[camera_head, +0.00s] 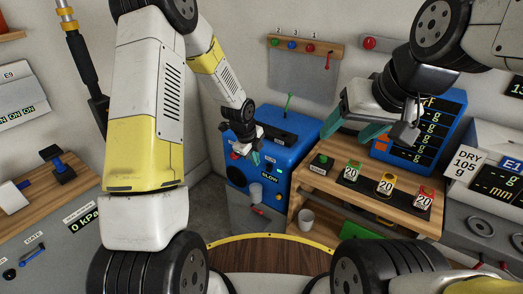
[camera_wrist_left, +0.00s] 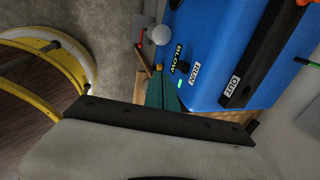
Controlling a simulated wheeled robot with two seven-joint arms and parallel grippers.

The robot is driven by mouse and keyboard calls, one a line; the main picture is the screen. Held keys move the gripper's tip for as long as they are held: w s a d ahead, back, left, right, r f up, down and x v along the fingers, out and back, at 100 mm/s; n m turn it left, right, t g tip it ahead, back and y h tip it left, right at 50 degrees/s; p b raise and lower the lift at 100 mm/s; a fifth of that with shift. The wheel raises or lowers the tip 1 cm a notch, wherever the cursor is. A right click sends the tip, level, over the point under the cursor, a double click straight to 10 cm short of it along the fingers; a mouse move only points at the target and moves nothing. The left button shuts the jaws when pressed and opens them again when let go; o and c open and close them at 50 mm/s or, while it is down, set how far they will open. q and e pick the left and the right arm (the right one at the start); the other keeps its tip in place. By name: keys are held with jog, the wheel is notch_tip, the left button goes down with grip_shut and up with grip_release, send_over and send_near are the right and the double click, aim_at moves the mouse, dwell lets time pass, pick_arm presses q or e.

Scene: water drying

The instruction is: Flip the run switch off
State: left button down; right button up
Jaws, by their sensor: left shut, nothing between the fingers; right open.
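The blue machine (camera_head: 290,150) stands on a grey cabinet in the middle of the head view. It also fills the upper right of the left wrist view (camera_wrist_left: 215,45), with a RUN label (camera_wrist_left: 194,73) beside a BLOW label (camera_wrist_left: 178,54). A small dark part (camera_wrist_left: 183,67) sits between these labels; I cannot tell whether it is the run switch or how it is set. My left gripper (camera_head: 256,158) is shut and empty at the machine's front; its teal fingers (camera_wrist_left: 162,88) are close to the RUN label. I cannot tell whether they touch. My right gripper (camera_head: 355,128) is open and empty above the wooden bench.
The wooden bench (camera_head: 375,165) right of the machine carries several blocks, some marked 20. A white cup (camera_head: 306,219) stands below it. A peg rail (camera_head: 305,43) hangs on the wall behind. A round wooden table with a yellow rim (camera_head: 270,237) is in front.

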aim_at(269, 168)
pick_arm(q)
jog(key=w+d+f, duration=0.3)
jog(key=w+f, duration=0.2)
jog(key=f, duration=0.4)
jog(key=shift+w+d, duration=0.2)
jog(key=shift+w, duration=0.1)
jog(key=shift+w+d+f, duration=0.1)
jog(key=shift+w+f, duration=0.05)
